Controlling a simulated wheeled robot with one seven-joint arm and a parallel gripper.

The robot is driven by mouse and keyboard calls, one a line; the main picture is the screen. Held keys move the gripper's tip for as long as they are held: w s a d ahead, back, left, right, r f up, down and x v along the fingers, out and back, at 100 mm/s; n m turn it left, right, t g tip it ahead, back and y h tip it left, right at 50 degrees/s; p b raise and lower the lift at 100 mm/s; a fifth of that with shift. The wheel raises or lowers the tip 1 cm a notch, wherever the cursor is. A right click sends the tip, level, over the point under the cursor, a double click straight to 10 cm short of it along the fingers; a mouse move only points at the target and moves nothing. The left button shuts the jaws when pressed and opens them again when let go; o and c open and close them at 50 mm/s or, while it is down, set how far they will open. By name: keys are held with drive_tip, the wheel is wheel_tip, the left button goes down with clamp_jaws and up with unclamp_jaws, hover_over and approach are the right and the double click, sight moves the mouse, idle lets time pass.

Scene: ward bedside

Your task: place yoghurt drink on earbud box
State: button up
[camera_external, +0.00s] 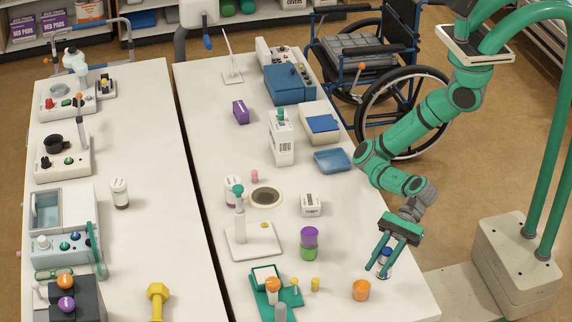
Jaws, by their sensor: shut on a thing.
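My gripper (377,271) is over the right front part of the white table, its green fingers pointing down. It is shut on a small white and dark blue bottle, which looks like the yoghurt drink (385,257). The fingers partly hide the bottle. It looks upright, close to the tabletop; I cannot tell whether it touches. A small white box with dark print, which looks like the earbud box (310,204), sits on the table to the left of and behind my gripper. Its top looks bare.
An orange jar (361,290) stands just left of and in front of my gripper. A purple and green stacked pair (309,243) stands in front of the white box. A dark round dish (266,196) lies left of the box, and a blue tray (332,161) behind it.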

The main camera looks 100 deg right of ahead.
drive_tip(key=shift+d+f, duration=0.15)
drive_tip(key=shift+d, duration=0.25)
drive_tip(key=w+d+r+m+t+h, duration=0.1)
drive_tip(key=w+d+r+m+h, duration=0.2)
drive_tip(key=d, duration=0.6)
drive_tip(key=w+d+r+m+t+h, duration=0.1)
drive_tip(key=w+d+m+t+h, duration=0.15)
drive_tip(key=w+d, duration=0.4)
drive_tip(key=w+d+r+m+g+h, duration=0.15)
drive_tip(key=d+m+h, duration=0.45)
drive_tip(key=d, duration=0.7)
drive_tip(key=d+r+m+g+h, duration=0.25)
drive_tip(key=d+m+h, duration=0.35)
drive_tip(key=d, duration=0.8)
drive_tip(key=shift+n+g+h, duration=0.25)
drive_tip(key=shift+h, duration=0.1)
drive_tip(key=shift+s+d+f, duration=0.1)
drive_tip(key=shift+s+f, duration=0.05)
drive_tip(key=shift+f, duration=2.1)
drive_tip(key=shift+s+d+f, duration=0.1)
drive_tip(key=shift+f, duration=2.1)
drive_tip(key=o, duration=1.1)
drive_tip(key=shift+o, duration=0.2)
